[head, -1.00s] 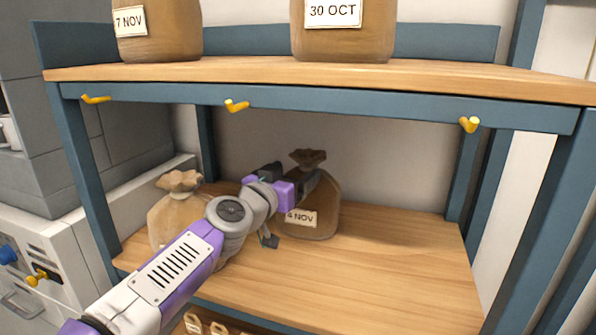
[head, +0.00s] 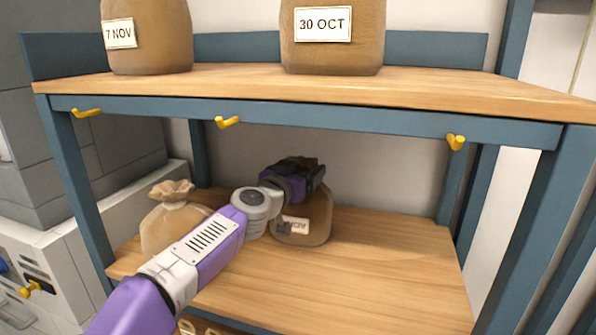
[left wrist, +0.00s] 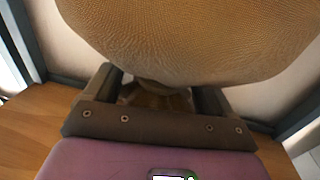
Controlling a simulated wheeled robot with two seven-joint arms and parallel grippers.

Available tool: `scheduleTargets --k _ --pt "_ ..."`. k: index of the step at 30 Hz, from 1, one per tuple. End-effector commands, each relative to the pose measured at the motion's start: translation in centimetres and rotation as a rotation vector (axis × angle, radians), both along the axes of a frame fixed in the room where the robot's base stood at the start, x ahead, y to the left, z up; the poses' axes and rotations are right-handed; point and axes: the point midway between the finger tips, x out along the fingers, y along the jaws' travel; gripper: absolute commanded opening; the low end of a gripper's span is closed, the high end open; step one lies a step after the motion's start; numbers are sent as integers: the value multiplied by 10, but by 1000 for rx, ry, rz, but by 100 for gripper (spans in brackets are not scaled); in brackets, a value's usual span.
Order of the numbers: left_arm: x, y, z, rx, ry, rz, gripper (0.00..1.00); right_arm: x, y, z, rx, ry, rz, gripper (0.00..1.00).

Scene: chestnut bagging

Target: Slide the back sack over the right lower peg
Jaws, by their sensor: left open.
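The back sack (head: 316,218) is brown with a white date label and stands on the lower shelf. Its gathered neck is mostly hidden by my left gripper (head: 306,176) in the head view. In the left wrist view, the sack's body (left wrist: 185,40) fills the top and its neck (left wrist: 160,90) lies between the fingers of my left gripper (left wrist: 160,84). These fingers are open, one on each side of the neck. The right-hand yellow peg (head: 456,142) sticks out from the blue front beam, to the right of the sack, and is empty. My right gripper is out of view.
A paler tied sack (head: 170,215) stands at the left of the lower shelf (head: 370,270). Two labelled sacks (head: 146,35) (head: 332,45) stand on the upper shelf. Empty left (head: 87,113) and middle (head: 227,122) pegs share the beam. The lower shelf's right side is clear.

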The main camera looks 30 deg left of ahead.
Motion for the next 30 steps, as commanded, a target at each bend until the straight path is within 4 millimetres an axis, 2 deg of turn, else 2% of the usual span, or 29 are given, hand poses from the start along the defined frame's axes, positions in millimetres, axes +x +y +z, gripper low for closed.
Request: scheduleTargets --k 4,18,21,30 --pt "0 0 0 0 0 0 84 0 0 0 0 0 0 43" --pt "0 0 0 0 -1 0 12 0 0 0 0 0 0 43" --pt "0 0 0 0 -1 0 0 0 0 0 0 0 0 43" --pt "-1 -2 0 0 0 0 0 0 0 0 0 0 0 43"
